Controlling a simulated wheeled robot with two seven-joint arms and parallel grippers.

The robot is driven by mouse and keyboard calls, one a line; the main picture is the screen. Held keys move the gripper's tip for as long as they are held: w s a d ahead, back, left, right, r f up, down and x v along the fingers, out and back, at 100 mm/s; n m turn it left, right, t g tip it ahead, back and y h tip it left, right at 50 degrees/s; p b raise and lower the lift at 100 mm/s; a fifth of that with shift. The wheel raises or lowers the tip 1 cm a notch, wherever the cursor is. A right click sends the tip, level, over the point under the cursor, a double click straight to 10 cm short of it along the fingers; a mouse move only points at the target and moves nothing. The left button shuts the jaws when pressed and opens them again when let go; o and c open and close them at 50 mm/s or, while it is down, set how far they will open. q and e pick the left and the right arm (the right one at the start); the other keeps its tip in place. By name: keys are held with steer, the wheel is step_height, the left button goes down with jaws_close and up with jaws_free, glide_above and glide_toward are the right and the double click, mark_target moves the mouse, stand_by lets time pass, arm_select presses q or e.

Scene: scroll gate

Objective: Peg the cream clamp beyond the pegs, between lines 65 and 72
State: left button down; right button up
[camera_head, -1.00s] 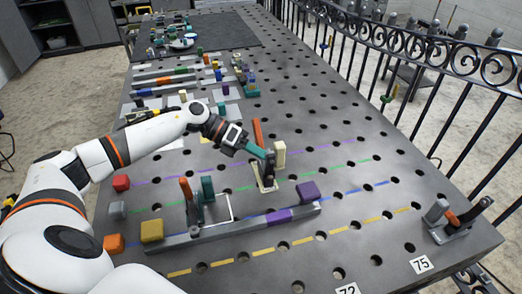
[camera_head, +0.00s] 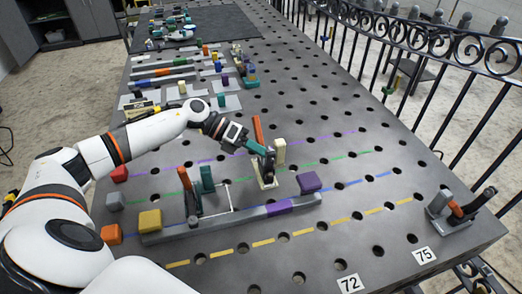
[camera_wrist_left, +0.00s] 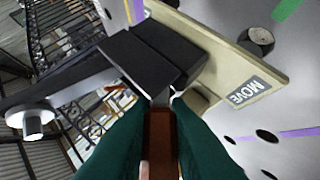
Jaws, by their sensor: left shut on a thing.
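The cream clamp (camera_head: 266,176) has a cream base and post, a black arm and an orange handle. It is at the middle of the table, beyond the grey rail (camera_head: 240,217). My left gripper (camera_head: 263,150) has its teal fingers shut on the clamp's orange handle; the handle shows between the fingers in the wrist view (camera_wrist_left: 158,140). There the cream base (camera_wrist_left: 225,75) bears a "MOVE" label, and the black arm covers part of it. I cannot tell whether the base touches the table. The number cards 72 (camera_head: 349,283) and 75 (camera_head: 424,256) lie at the near edge. My right gripper is not seen.
A purple block (camera_head: 308,182) is right of the clamp. A second clamp with an orange handle (camera_head: 185,178) stands left, by a teal post (camera_head: 207,178). A grey clamp (camera_head: 458,210) is at the right edge. Coloured dashed lines and holes cross the table; the right side is mostly clear.

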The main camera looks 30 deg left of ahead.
mark_target(261, 163)
arm_select(q)
steer(key=shift+f+b, duration=1.95)
steer(key=shift+f, duration=0.1)
stand_by(1.0)
steer(key=c, duration=1.3)
jaws_free()
steer(key=shift+s+f, duration=0.1)
steer(key=shift+f, duration=0.1)
steer(key=b+v, duration=0.3)
steer(key=v, duration=0.9)
steer(key=shift+r, duration=0.15)
